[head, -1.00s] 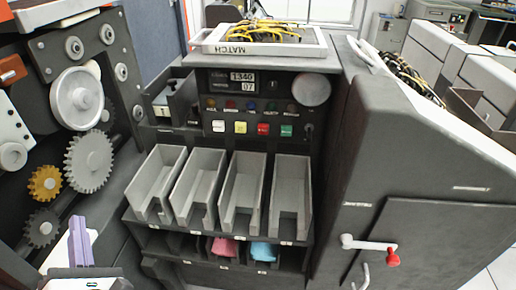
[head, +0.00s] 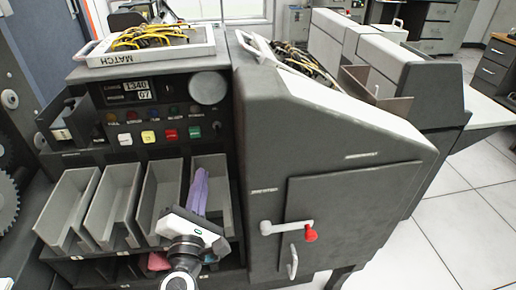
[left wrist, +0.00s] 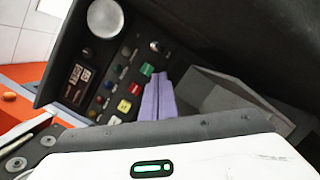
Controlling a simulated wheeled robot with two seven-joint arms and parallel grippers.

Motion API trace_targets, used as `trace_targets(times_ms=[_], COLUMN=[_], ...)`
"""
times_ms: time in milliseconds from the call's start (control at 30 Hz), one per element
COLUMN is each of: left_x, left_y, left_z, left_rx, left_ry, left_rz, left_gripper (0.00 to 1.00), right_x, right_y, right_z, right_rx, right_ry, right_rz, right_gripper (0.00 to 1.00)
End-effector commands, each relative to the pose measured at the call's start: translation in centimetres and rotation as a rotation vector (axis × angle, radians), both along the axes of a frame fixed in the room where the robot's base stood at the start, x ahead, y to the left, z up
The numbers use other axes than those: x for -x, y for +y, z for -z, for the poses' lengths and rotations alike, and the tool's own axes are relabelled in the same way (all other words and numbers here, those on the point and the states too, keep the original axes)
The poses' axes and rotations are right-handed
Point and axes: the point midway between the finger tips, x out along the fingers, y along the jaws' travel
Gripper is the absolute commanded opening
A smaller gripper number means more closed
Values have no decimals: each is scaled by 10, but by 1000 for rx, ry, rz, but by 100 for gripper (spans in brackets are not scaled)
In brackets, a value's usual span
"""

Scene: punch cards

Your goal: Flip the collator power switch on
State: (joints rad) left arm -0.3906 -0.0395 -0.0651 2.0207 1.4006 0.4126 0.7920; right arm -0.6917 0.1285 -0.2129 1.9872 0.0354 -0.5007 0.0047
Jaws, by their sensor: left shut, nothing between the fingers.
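The collator (head: 170,88) is a dark machine with a control panel of coloured lamps and square buttons. A small dark toggle at the panel's right end, below the round grey disc, looks like the power switch (head: 216,127); it also shows in the left wrist view (left wrist: 157,46). Its lever position is too small to tell. My left gripper (head: 201,173) has purple fingers, shut and empty, in front of the rightmost grey bin and below the switch, apart from it. In the left wrist view its fingers (left wrist: 158,90) point toward the panel. My right gripper is not in view.
Grey bins (head: 125,205) line the front under the panel. A tray marked MATCH (head: 145,55) with yellow cables lies on top. A slanted dark cabinet (head: 335,140) stands right of the panel, with a red-knobbed crank (head: 311,234). Tiled floor is open at the right.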

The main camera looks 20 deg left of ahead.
Motion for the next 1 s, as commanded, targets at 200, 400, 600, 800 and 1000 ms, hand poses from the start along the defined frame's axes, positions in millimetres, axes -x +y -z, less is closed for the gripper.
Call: trace_targets(times_ms=[200, 400, 600, 800, 1000], left_x=[0, -1, -8, -37, -70], left_y=[0, -2, 0, 11, 24], left_z=[0, 0, -2, -7, -10], left_rx=[-1, 0, -1, -3, -1], left_ry=[0, 1, -1, -3, -2], left_rz=[0, 6, 5, 4, 4], left_gripper=[0, 0, 0, 0, 0], right_x=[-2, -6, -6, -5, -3], right_y=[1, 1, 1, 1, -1], right_z=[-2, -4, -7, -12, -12], right_rx=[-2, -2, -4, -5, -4], right_ry=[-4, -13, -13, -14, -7], right_rz=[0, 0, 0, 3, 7], right_gripper=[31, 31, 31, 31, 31])
